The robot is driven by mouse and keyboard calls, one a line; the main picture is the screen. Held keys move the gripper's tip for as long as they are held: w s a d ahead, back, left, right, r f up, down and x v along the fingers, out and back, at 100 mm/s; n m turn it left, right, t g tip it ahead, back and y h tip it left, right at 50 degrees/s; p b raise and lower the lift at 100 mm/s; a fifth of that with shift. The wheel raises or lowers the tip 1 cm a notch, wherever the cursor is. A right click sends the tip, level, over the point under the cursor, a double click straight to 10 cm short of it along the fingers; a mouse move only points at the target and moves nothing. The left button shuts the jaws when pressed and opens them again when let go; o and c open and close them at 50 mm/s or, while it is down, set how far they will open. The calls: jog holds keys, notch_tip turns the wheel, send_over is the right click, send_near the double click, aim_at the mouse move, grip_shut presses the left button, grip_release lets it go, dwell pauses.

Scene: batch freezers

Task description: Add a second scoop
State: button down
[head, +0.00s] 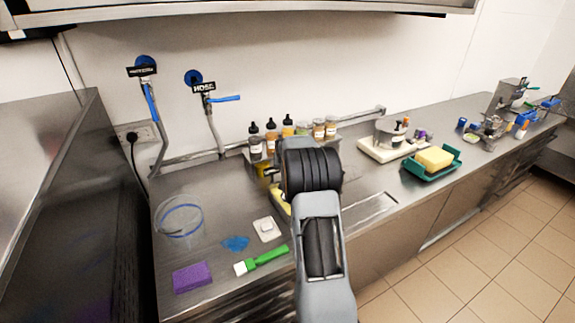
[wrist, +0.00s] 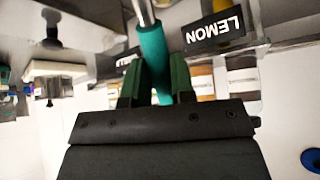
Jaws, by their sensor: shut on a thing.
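My gripper (wrist: 156,82) shows in the wrist view, its two green fingers shut on the teal handle (wrist: 153,42) of a tool. A metal shaft (wrist: 144,10) runs from the handle out of the top of the picture. The tool's working end is out of view, so I cannot tell whether it holds anything. A black label reading LEMON (wrist: 213,28) is just right of the handle. In the head view my arm hides the gripper and the tool. No cup or tub with a first scoop can be made out.
Several bottles (head: 271,140) stand along the wall behind my arm. A clear round container (head: 181,229), a purple sponge (head: 192,277) and a green brush (head: 262,260) are on the left counter. A teal tray (head: 448,171) with a yellow block (head: 436,159) is to the right.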

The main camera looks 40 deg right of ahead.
jog(key=shift+s+a+f+b, duration=0.15)
jog(key=shift+f+b, duration=0.1)
jog(key=shift+f, duration=0.3)
jog(key=shift+s+a+f+b, duration=0.1)
jog(key=shift+f+b, duration=0.15)
jog(key=shift+f, duration=0.25)
jog(key=shift+s+a+b, duration=0.3)
jog(key=shift+s+a, duration=0.35)
jog(key=shift+s, duration=0.35)
jog(key=shift+s+a+b, duration=0.25)
jog(key=shift+s+a, duration=0.4)
jog(key=shift+s, duration=0.3)
jog(key=shift+r+p, duration=0.15)
jog(key=shift+p, duration=0.25)
jog(key=p, duration=0.1)
jog(key=g+p, duration=0.1)
jog(key=p, duration=0.1)
jog(key=shift+w+d+f+y, duration=0.2)
jog(key=shift+w+f+y, duration=0.05)
jog(key=shift+y, duration=0.05)
